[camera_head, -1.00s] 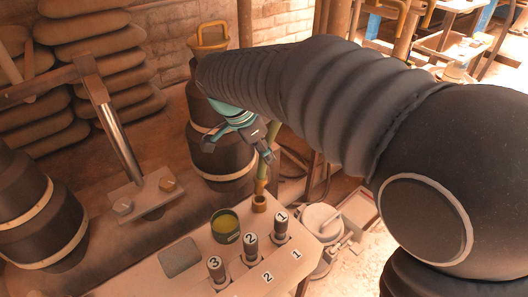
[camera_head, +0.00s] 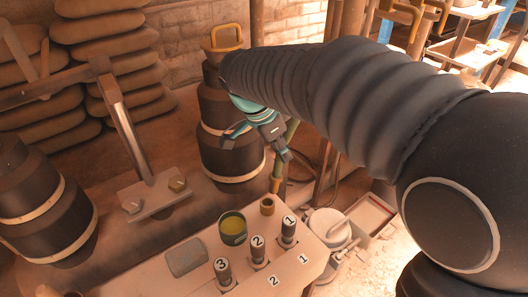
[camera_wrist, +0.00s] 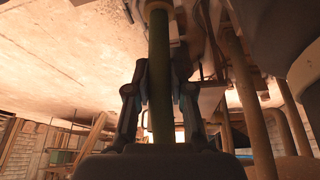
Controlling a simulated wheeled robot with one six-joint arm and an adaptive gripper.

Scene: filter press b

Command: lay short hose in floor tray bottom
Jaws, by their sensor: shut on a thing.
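My gripper (camera_head: 282,150) is shut on a short green hose (camera_head: 276,178) with a brass-coloured end. The hose hangs nearly upright, its lower end just above and beside a brass ring (camera_head: 267,205) on the bench corner. In the wrist view the hose (camera_wrist: 159,75) runs between the two fingers (camera_wrist: 158,100), and its far end has a pale collar. A shallow rectangular tray (camera_head: 370,214) with a reddish inside lies on the floor to the right of the bench and looks empty.
The bench (camera_head: 180,285) carries three numbered handles (camera_head: 257,250), a green cup (camera_head: 232,228) and a grey pad (camera_head: 186,257). A pale lidded pot (camera_head: 328,232) stands between bench and tray. Dark banded drums (camera_head: 228,150) and stacked sacks (camera_head: 115,60) are behind.

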